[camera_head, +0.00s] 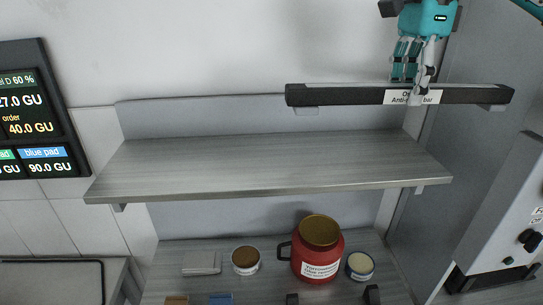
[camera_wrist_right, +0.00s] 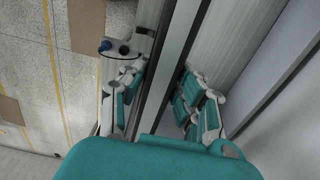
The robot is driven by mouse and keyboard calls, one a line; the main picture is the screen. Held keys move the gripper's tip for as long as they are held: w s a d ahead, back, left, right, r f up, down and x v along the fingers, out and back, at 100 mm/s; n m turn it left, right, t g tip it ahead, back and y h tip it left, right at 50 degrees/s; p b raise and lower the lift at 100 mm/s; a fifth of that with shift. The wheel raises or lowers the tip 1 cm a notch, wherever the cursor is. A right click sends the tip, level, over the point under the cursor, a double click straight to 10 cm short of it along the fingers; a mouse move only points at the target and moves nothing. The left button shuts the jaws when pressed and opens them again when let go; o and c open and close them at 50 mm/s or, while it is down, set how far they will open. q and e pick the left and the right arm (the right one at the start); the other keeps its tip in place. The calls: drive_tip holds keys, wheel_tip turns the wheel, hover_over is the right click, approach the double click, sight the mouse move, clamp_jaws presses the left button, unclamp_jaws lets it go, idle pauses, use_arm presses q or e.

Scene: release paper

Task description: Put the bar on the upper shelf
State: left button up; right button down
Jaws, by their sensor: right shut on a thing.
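The bar (camera_head: 345,96) is long and black, with a white label near its middle. It is held level in the air above the right part of the upper shelf (camera_head: 270,165), and its right end reaches past the shelf's right edge. My right gripper (camera_head: 413,80) is shut on the bar from above, right of the bar's middle. In the right wrist view the bar (camera_wrist_right: 172,70) runs between the fingers of the right gripper (camera_wrist_right: 158,105). The upper shelf is grey and bare. My left gripper is not in view.
A lower shelf (camera_head: 215,245) holds a red jar (camera_head: 318,255), two small round tubs (camera_head: 246,261) (camera_head: 360,267) and a pale block (camera_head: 201,263). A screen (camera_head: 38,110) hangs at left. A grey machine with knobs (camera_head: 510,220) stands at right.

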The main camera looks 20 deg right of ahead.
wheel_tip(320, 180, down, 6)
drive_tip(key=b, duration=0.1)
hover_over(310, 163)
wheel_tip(310, 163, down, 7)
drive_tip(key=shift+r, duration=0.2)
drive_tip(key=shift+f, duration=0.7)
drive_tip(key=shift+f+p, duration=0.35)
drive_tip(key=shift+d+f, duration=0.1)
drive_tip(key=shift+f, duration=0.65)
